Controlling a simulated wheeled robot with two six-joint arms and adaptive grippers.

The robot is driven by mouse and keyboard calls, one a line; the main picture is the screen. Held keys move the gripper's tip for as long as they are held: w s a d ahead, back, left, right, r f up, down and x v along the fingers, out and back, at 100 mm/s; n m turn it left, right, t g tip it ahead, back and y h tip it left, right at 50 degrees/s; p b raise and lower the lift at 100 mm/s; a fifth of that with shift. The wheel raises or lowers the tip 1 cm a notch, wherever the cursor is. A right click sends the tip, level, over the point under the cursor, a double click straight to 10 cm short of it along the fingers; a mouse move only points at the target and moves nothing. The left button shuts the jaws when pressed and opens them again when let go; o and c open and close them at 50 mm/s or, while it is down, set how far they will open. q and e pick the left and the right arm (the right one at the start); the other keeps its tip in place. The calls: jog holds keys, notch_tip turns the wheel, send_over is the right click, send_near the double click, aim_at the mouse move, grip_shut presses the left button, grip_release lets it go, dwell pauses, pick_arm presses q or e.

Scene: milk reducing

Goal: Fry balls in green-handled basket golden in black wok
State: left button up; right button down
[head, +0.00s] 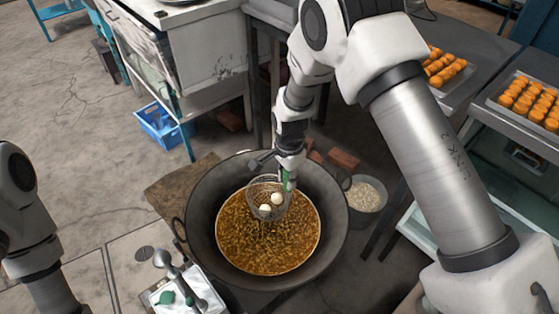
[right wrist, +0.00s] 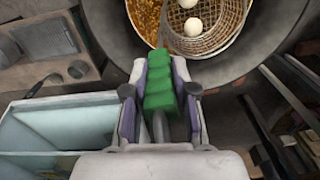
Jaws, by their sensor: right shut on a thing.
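My right gripper (head: 287,178) is shut on the green handle (right wrist: 160,92) of the wire basket (head: 257,189). The handle lies between both fingers in the right wrist view. Two pale, whitish balls (head: 264,208) sit in the basket, and they also show in the right wrist view (right wrist: 193,27). The basket is over the far part of the golden-brown oil (head: 265,248) in the black wok (head: 202,212). I cannot tell whether its bottom touches the oil. Part of my left arm shows at the left edge of the head view; its gripper is out of frame.
A light tray (head: 209,292) with a grey tool and a green piece stands at the wok's near left. A bucket of pale grains (head: 366,196) is at the wok's right. Trays of orange balls (head: 525,101) sit on tables at right. A blue crate (head: 160,128) is behind left.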

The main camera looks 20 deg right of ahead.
jog(key=shift+w, duration=0.15)
notch_tip(320, 180, down, 5)
jog(key=b, duration=0.4)
jog(key=shift+r, duration=0.1)
notch_tip(320, 180, down, 18)
jog(key=b, duration=1)
jog(key=shift+r+b, duration=0.25)
jog(key=shift+b, duration=0.05)
dwell(5.0)
